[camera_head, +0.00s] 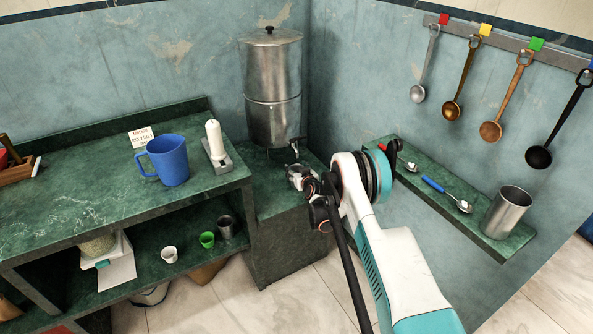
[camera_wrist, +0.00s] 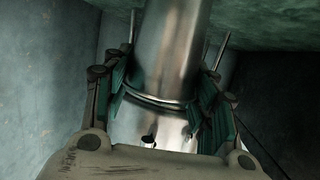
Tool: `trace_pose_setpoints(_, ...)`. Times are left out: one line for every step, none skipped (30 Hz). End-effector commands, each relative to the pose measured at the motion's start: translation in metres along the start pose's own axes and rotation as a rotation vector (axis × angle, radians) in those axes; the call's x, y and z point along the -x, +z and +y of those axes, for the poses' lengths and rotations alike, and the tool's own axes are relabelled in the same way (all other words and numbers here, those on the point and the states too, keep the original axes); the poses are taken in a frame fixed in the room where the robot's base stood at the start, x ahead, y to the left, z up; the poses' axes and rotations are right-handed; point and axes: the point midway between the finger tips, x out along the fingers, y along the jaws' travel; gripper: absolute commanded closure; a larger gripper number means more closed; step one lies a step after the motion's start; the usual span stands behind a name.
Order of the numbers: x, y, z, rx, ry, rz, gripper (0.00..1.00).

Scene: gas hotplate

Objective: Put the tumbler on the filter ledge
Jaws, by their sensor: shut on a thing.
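The steel tumbler (camera_head: 297,171) is small in the head view, in my gripper (camera_head: 302,182) near the filter's tap. My gripper is shut on it. In the wrist view, shiny metal (camera_wrist: 168,60) lies between the two green-padded fingers of my gripper (camera_wrist: 172,108); where tumbler and background metal part is hard to tell. The tall steel water filter (camera_head: 272,85) stands in the corner on the green filter ledge (camera_head: 262,190), its tap facing front. The tumbler is over the front right of this ledge; I cannot tell whether it touches the surface.
The green counter at left holds a blue jug (camera_head: 168,160), a white candle (camera_head: 215,140) and a sign (camera_head: 141,137). Small cups stand on the shelf below. The right wall shelf holds spoons and a larger steel cup (camera_head: 507,212). Ladles (camera_head: 455,80) hang above.

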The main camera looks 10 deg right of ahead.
Motion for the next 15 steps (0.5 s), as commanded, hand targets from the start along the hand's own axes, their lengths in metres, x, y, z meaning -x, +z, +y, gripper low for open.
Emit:
trace_pose_setpoints(-0.0005, 0.0015, -0.0002, 0.0, 0.0, 0.0, 0.71)
trace_pose_setpoints(-0.0006, 0.0019, -0.0002, 0.0, 0.0, 0.0, 0.45)
trace_pose_setpoints(-0.0006, 0.0016, -0.0002, 0.0, 0.0, 0.0, 0.36)
trace_pose_setpoints(-0.0005, 0.0015, -0.0003, 0.0, 0.0, 0.0, 0.29)
trace_pose_setpoints(-0.0005, 0.0015, -0.0002, 0.0, 0.0, 0.0, 0.27)
trace_pose_setpoints(-0.0005, 0.0015, -0.0003, 0.0, 0.0, 0.0, 0.27)
trace_pose_setpoints(-0.0005, 0.0015, -0.0003, 0.0, 0.0, 0.0, 0.27)
trace_pose_setpoints(-0.0005, 0.0015, -0.0003, 0.0, 0.0, 0.0, 0.27)
trace_pose_setpoints(-0.0005, 0.0014, -0.0003, 0.0, 0.0, 0.0, 0.27)
trace_pose_setpoints(-0.0005, 0.0014, -0.0003, 0.0, 0.0, 0.0, 0.27)
trace_pose_setpoints(-0.0005, 0.0014, -0.0003, 0.0, 0.0, 0.0, 0.27)
trace_pose_setpoints(-0.0005, 0.0014, -0.0003, 0.0, 0.0, 0.0, 0.27)
trace_pose_setpoints(-0.0005, 0.0014, -0.0003, 0.0, 0.0, 0.0, 0.27)
trace_pose_setpoints(-0.0005, 0.0013, -0.0003, 0.0, 0.0, 0.0, 0.27)
trace_pose_setpoints(-0.0003, 0.0007, -0.0003, 0.0, 0.0, 0.0, 0.27)
